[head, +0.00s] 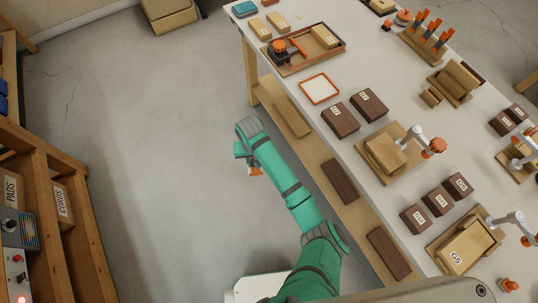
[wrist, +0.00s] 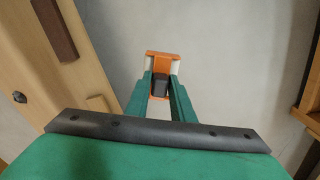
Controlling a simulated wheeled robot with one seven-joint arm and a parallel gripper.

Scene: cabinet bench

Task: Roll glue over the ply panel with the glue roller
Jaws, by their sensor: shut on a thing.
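My gripper (wrist: 161,82) is shut on a tool with an orange frame and a dark grip, which looks like the glue roller (wrist: 162,55). Pale parts show at both sides of its frame in the wrist view. In the head view the gripper (head: 248,158) hangs over the open floor left of the bench, and only a small orange part of the tool shows below it. A light wooden panel marked G5 (head: 468,242) lies in a wooden fixture at the lower right. Another pale panel (head: 386,153) sits in a fixture mid-bench. I cannot tell which is the ply panel.
The bench (head: 358,68) holds an orange-rimmed white tray (head: 319,89), a brown tray (head: 282,70) with several items, dark labelled blocks (head: 340,120) and orange-knobbed clamps (head: 436,146). A lower shelf (head: 292,117) runs beneath. A wooden rack (head: 88,228) stands left; floor between is clear.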

